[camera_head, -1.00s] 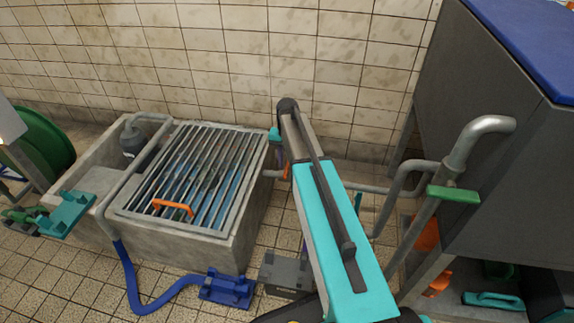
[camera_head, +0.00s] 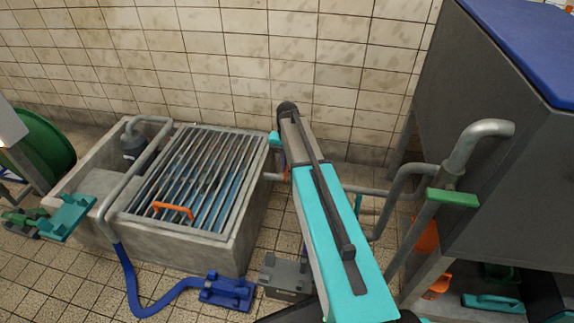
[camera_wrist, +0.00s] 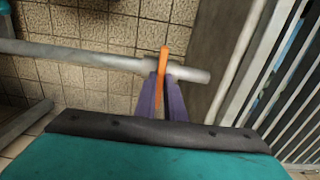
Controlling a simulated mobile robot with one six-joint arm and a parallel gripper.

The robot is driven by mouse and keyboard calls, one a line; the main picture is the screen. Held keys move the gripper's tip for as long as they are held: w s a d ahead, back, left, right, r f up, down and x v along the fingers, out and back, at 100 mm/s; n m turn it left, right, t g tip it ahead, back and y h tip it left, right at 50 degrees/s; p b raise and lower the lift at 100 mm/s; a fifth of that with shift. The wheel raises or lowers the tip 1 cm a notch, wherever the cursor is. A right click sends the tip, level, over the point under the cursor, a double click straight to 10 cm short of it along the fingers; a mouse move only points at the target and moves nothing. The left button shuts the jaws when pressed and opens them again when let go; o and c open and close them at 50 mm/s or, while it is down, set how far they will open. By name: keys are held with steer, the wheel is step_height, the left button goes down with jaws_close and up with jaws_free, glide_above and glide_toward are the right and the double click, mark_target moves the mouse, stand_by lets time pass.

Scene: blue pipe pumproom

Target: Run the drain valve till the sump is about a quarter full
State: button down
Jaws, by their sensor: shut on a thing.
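The drain valve shows in the wrist view as an orange lever (camera_wrist: 162,68) on a grey pipe (camera_wrist: 190,73). The purple fingers of my gripper (camera_wrist: 161,82) are shut on the lever from both sides. In the head view my arm hides most of the gripper and the valve. The sump (camera_head: 243,215) is a concrete basin at left, covered by a grey bar grate (camera_head: 190,165) with an orange handle (camera_head: 173,210). Blue shows between the bars, looking like water; its depth is hard to judge. The sump also shows at the right of the wrist view as grate bars (camera_wrist: 283,95).
A dark grey tank cabinet (camera_head: 505,180) with a bent grey pipe (camera_head: 470,145) and green clamp (camera_head: 453,197) stands at right. A blue hose (camera_head: 130,285) and blue block (camera_head: 227,290) lie in front of the sump. A green reel (camera_head: 45,145) stands far left.

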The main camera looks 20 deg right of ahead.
steer(key=shift+r+n+p, duration=0.2)
steer(key=shift+n+p, duration=0.1)
steer(key=shift+p, duration=0.2)
steer(key=n+p, duration=0.2)
steer(key=p, duration=0.1)
steer(key=shift+a+r, duration=0.1)
steer(key=n+p, duration=0.5)
steer(key=p, duration=0.2)
steer(key=shift+n, duration=0.3)
steer(key=n+p, duration=0.4)
steer(key=n, duration=0.2)
steer(key=n+p, duration=0.1)
steer(key=n, duration=0.1)
steer(key=n+p, duration=0.1)
steer(key=shift+f+n, duration=0.25)
steer(key=shift+n, duration=0.05)
steer(key=shift+p, duration=0.3)
steer(key=c, duration=1.8)
jaws_free()
steer(key=shift+c, duration=0.2)
steer(key=shift+r, duration=0.1)
